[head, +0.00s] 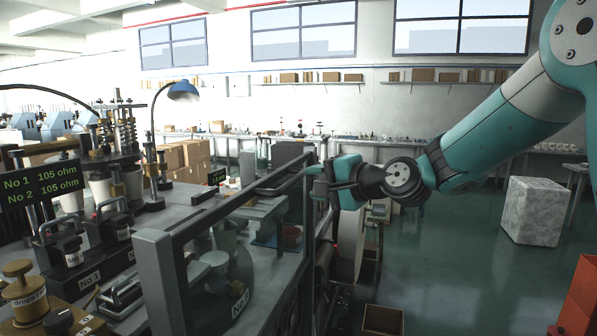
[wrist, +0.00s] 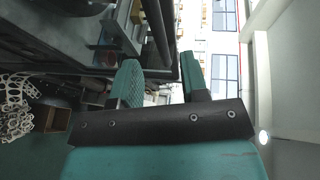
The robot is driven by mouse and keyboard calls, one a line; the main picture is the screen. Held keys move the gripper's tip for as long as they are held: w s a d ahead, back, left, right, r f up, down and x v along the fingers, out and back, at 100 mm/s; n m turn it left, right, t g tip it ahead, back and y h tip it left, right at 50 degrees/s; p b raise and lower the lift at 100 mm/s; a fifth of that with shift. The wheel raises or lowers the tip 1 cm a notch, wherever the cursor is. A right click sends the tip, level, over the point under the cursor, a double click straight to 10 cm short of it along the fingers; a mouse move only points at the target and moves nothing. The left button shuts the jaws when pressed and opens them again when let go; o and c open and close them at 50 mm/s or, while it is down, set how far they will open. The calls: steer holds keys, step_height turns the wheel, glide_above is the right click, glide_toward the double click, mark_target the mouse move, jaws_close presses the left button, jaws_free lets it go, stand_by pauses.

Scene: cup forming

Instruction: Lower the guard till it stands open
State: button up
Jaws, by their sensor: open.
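The guard is a clear panel in a dark frame (head: 172,262), standing upright along the front of the machine. Its top rail slopes away to the right. My gripper (head: 313,184) is at the far right end of that rail in the head view. In the wrist view my gripper's two teal fingers (wrist: 160,72) are apart, with nothing clamped. A dark bar (wrist: 157,28), seemingly part of the guard, runs down toward the gap between them. I cannot tell whether the fingers touch it.
Behind the panel are a grey round table and a cup (head: 226,236). An open brown box (head: 383,320) is on the floor below my arm. A pale block (head: 534,211) stands at right, with clear green floor between.

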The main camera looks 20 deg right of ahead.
mark_target(296, 181)
steer(key=p+x, duration=0.2)
steer(key=x, duration=0.5)
steer(key=shift+w, duration=0.1)
